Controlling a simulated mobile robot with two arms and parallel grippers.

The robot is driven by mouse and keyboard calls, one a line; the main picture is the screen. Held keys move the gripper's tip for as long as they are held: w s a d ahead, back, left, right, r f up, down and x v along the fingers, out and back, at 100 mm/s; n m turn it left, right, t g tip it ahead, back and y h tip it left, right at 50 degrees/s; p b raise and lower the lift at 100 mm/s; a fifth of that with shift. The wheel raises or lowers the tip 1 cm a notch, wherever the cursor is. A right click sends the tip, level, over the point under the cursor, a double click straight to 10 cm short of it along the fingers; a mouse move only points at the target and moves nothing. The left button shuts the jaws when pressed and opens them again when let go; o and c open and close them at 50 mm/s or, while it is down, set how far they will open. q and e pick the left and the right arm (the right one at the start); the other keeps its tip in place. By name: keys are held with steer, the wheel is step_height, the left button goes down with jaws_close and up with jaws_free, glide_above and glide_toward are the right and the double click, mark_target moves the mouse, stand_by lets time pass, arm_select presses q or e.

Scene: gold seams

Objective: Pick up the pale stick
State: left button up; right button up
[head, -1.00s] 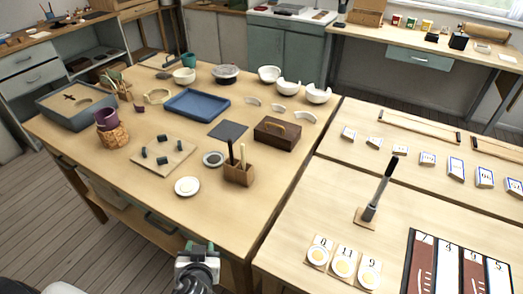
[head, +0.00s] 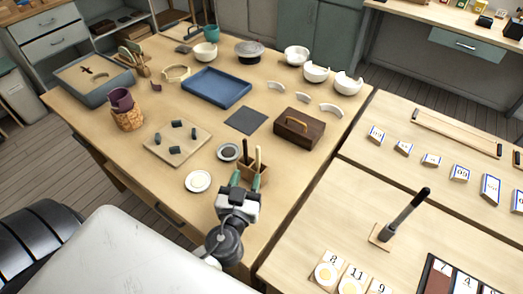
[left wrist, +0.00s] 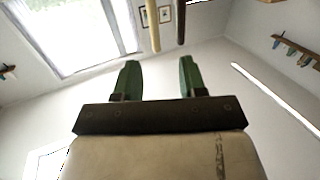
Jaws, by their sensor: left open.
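The pale stick (head: 258,160) stands upright in a small wooden holder (head: 284,174) near the table's front edge. A dark stick (head: 246,151) stands beside it in the same holder. My left gripper (head: 246,180) is at the near side of the holder, with its green fingers apart and nothing seen between them. In the left wrist view, the pale stick (left wrist: 154,25) and the dark stick (left wrist: 181,20) show beyond the fingertips of my left gripper (left wrist: 158,65). The lower part of the pale stick is hidden by the holder and gripper. My right gripper is not in view.
A grey round dish (head: 229,152) and a white dish (head: 198,181) lie left of the holder. A dark wooden box with a handle (head: 300,131) stands behind it to the right. A second table with a black upright tool (head: 406,211) is to the right.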

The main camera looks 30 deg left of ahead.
mark_target(257, 153)
arm_select(q)
steer(key=p+x, duration=0.1)
steer(key=x, duration=0.2)
steer(key=p+x, duration=0.2)
steer(key=r+p+x, duration=0.1)
steer(key=x, duration=0.2)
steer(key=shift+w+d+p, duration=0.3)
steer(key=shift+w+p, duration=0.05)
steer(key=shift+p, duration=0.05)
steer(key=shift+w+a+f, duration=0.1)
steer(key=shift+w+f, duration=0.1)
steer(key=shift+w, duration=0.2)
steer(key=shift+s, duration=0.1)
jaws_close()
